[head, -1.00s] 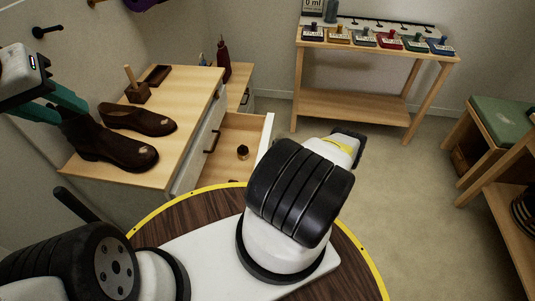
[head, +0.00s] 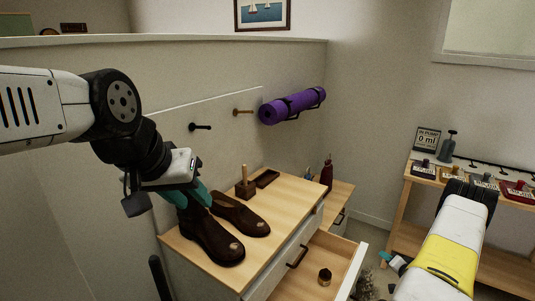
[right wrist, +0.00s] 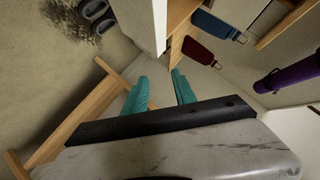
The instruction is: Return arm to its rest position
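My left arm comes in from the left. Its gripper (head: 192,202), with teal fingers, points down at the shaft of the near brown boot (head: 212,238) on the wooden cabinet top. Its fingers look apart, but they overlap the boot, and I cannot tell whether they touch it. My right arm, white with a yellow band, is at the lower right. Part of its gripper (head: 392,258) shows as a small teal tip beside the open drawer. In the right wrist view, the two teal fingers of the right gripper (right wrist: 160,88) are apart with nothing between them.
A second brown shoe (head: 240,215), a wooden block with a handle (head: 245,188) and a dark tray (head: 267,179) are on the cabinet. A drawer (head: 335,258) stands open, holding a small dark jar (head: 325,277). A purple rolled mat (head: 292,106) hangs on the wall.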

